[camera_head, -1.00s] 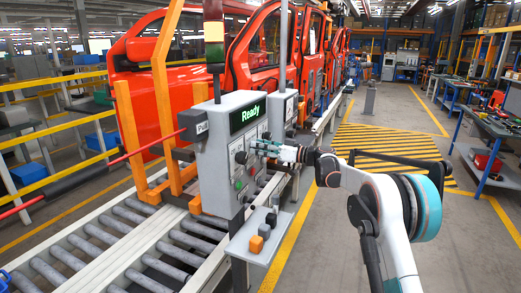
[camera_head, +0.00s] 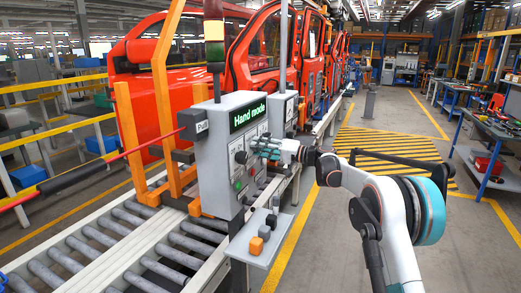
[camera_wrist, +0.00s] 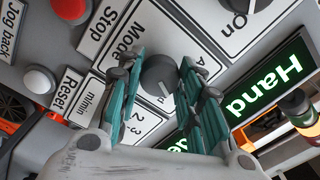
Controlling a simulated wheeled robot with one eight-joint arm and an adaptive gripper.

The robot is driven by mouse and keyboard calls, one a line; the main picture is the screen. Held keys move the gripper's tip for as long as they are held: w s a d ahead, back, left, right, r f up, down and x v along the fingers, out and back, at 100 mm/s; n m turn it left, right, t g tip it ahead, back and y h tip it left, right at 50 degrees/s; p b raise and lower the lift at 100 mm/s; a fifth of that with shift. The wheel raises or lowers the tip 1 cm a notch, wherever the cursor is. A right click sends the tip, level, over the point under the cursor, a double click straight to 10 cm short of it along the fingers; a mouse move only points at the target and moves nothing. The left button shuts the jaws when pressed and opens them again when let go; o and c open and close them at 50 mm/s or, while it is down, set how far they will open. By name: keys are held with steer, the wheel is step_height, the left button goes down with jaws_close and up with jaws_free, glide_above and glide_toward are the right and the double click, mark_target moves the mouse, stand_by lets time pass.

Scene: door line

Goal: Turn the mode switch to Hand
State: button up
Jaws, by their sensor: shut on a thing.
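The mode switch is a dark grey round knob (camera_wrist: 158,74) with a light pointer line, on a white plate lettered "Mode" in the wrist view. The teal fingers of my gripper (camera_wrist: 164,82) stand on both sides of the knob and are shut on it. The fingers hide part of the plate's lettering. The green display (camera_head: 248,116) on the box reads "Hand mode".
Beside the switch are a red button (camera_wrist: 70,8), a white button (camera_wrist: 40,79) marked "Reset" and another dark knob (camera_wrist: 258,3). A small shelf (camera_head: 258,246) with an orange block juts out below the box. A roller conveyor (camera_head: 130,240) runs to the left; yellow-striped floor lies behind.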

steer(key=shift+m, duration=1.5)
steer(key=o, duration=1.1)
steer(key=shift+c, duration=0.2)
steer(key=v, duration=1.2)
